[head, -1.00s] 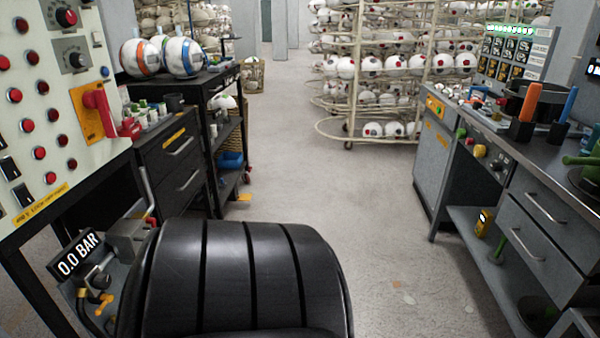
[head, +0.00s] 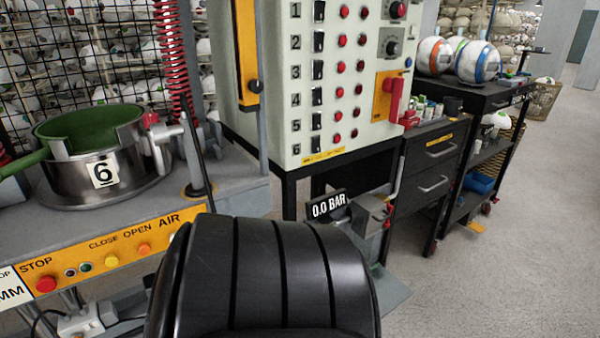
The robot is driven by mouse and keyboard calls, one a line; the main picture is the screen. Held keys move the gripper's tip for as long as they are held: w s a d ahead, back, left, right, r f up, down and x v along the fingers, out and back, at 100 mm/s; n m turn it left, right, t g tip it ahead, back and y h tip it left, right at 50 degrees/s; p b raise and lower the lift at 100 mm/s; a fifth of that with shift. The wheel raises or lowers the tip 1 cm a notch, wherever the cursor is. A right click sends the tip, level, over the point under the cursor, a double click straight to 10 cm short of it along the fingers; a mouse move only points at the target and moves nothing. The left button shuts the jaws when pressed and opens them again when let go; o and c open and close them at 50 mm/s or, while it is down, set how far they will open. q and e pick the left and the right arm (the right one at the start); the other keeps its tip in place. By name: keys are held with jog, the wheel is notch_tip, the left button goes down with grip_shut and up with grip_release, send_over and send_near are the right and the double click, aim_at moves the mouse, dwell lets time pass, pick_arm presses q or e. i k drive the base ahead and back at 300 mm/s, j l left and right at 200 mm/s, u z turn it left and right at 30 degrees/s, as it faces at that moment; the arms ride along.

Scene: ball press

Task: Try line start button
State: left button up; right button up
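No button with a readable line start label shows. A pale control cabinet (head: 305,80) stands in the middle, with numbered rows of black switches (head: 318,69) and red buttons (head: 341,68). On its right side are a dark knob with a red centre (head: 398,10), another dark knob (head: 391,47) and a red handle (head: 393,92) on a yellow plate. At the lower left, an orange strip (head: 125,245) reads STOP, CLOSE, OPEN, AIR. It carries a red button (head: 46,284), a yellow button (head: 112,260) and an orange button (head: 144,250). Neither gripper is in view.
A metal press pot (head: 130,185) marked 6 sits on the left bench. A 0.0 BAR display (head: 328,206) stands low by the cabinet. Open floor (head: 520,250) lies at the right.

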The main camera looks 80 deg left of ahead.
aim_at(111, 260)
jog(key=u, duration=3.8)
